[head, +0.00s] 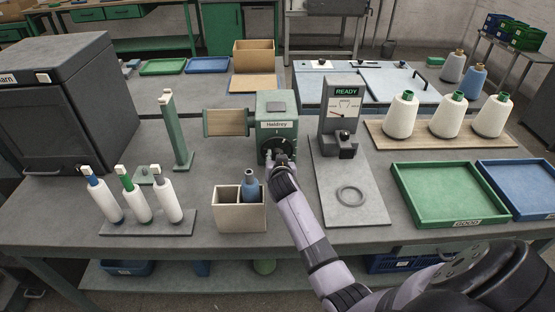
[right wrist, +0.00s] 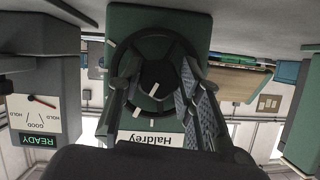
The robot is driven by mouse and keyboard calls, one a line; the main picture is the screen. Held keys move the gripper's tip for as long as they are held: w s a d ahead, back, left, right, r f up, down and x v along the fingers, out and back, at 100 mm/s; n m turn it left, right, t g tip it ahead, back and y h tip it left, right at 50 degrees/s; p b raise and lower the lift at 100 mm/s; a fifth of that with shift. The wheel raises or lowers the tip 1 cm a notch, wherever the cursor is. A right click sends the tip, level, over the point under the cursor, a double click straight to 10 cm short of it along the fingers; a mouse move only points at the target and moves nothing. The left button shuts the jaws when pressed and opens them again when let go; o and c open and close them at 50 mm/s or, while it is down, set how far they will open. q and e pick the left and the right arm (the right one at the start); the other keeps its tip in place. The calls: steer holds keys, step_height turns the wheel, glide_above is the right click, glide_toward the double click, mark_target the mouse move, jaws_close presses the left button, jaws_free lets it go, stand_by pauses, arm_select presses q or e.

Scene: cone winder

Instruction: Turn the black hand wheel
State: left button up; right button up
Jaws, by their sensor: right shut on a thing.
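The black hand wheel (head: 278,143) is on the front of the green winder (head: 275,104) labelled "Haldrey", partly hidden by my right gripper (head: 282,160). In the right wrist view, which is upside down, the wheel (right wrist: 158,70) fills the middle and has white marks on it. My right gripper (right wrist: 158,82) has one finger on each side of the wheel's dark centre and is shut on it. Exactly where the pads touch is hard to tell. My left gripper is not in view.
A grey gauge box reading "READY" (head: 343,105) stands close to the right of the winder. A divided box with a blue bottle (head: 251,186) stands in front of it, left of my right arm. Bobbins on a rack (head: 140,222) stand farther left. A green tray (head: 430,215) lies at right.

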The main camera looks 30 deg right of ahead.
stand_by(0.3)
steer(key=o, duration=1.2)
steer(key=shift+c, duration=0.2)
steer(key=v, duration=1.2)
